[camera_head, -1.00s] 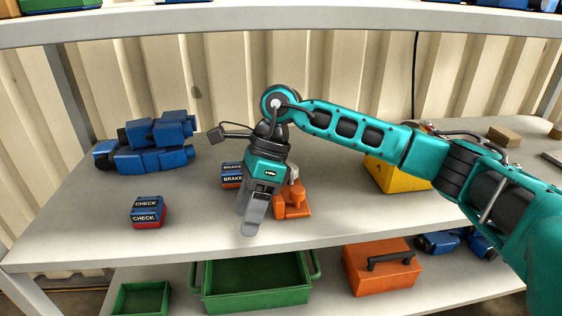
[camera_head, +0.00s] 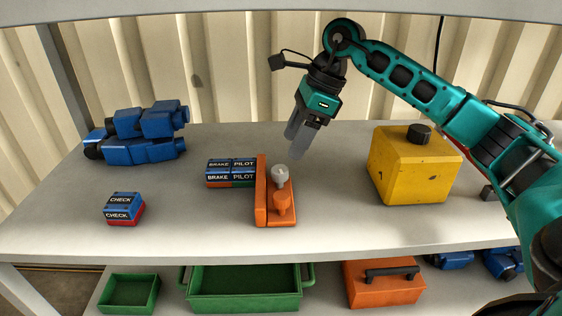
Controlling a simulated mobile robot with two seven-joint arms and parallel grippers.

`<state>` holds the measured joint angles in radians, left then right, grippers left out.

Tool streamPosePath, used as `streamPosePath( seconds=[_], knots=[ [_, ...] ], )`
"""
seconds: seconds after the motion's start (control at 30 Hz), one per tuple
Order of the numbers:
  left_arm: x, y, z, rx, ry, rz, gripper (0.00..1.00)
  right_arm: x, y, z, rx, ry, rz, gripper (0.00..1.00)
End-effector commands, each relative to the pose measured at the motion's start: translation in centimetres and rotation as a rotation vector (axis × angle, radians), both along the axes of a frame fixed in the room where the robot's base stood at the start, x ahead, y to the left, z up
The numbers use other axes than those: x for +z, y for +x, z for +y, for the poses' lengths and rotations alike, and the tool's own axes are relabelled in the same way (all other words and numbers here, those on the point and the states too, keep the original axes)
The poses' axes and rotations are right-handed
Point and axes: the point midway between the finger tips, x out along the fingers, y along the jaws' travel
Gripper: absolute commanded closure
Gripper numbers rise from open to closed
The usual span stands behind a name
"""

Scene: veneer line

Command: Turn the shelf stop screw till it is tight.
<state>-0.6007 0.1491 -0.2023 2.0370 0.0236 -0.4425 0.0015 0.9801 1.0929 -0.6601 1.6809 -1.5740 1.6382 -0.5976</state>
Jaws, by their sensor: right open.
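The orange shelf stop (camera_head: 261,198) stands upright on the grey shelf, near the middle of its front part. My right gripper (camera_head: 297,143) is open and empty. It hangs tilted above and behind the screw, apart from it, with its fingers pointing down. I cannot tell from this view how tight the screw is. My left gripper is not in view.
Blocks marked BRAKE and PILOT (camera_head: 231,171) sit just left of the stop. A CHECK block (camera_head: 123,208) and blue motor-like parts (camera_head: 146,134) are farther left. A yellow box (camera_head: 411,167) stands right. Green bins (camera_head: 245,301) and an orange case (camera_head: 383,284) are below.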

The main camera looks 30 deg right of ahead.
Motion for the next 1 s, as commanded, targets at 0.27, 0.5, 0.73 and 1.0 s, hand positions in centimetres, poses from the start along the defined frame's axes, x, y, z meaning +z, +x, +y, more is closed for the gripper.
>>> streamPosePath(
  seconds=[0.27, 0.5, 0.73, 1.0],
  knots=[
    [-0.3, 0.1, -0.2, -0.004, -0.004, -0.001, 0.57, -4.3, 0.7, 1.6, 0.003, 0.002, 0.005, 0.37],
    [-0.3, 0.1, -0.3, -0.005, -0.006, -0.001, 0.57, -6.2, 1.2, 2.3, 0.002, 0.002, 0.003, 0.37],
    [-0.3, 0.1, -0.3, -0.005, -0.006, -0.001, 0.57, -6.4, 1.2, 2.4, 0.001, 0.001, 0.002, 0.37],
    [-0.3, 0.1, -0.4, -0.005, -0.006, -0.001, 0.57, -6.3, 1.2, 2.4, 0.002, 0.001, 0.002, 0.57]
  ],
)
